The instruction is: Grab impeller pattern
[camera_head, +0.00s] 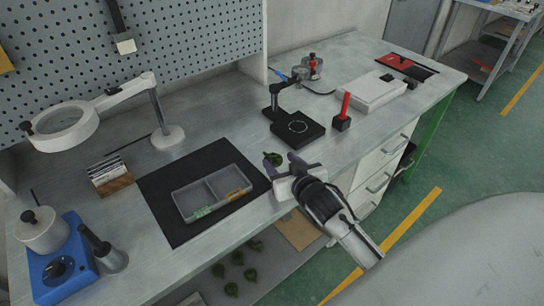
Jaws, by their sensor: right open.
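A small dark green impeller pattern (273,159) shows at the tips of my right gripper, near the right edge of the black mat. My right gripper (281,163) reaches in from the lower right over the bench with its two fingers apart. The pattern lies at or just beyond the gap between the fingertips; I cannot tell whether it touches them or rests on the bench. Several similar green pieces (236,258) lie on the shelf below the bench. My left gripper is not in view.
A clear two-compartment tray (207,184) sits on the black mat (160,187). A magnifier lamp (63,127), card holder (111,179) and blue heater (58,270) are at left.

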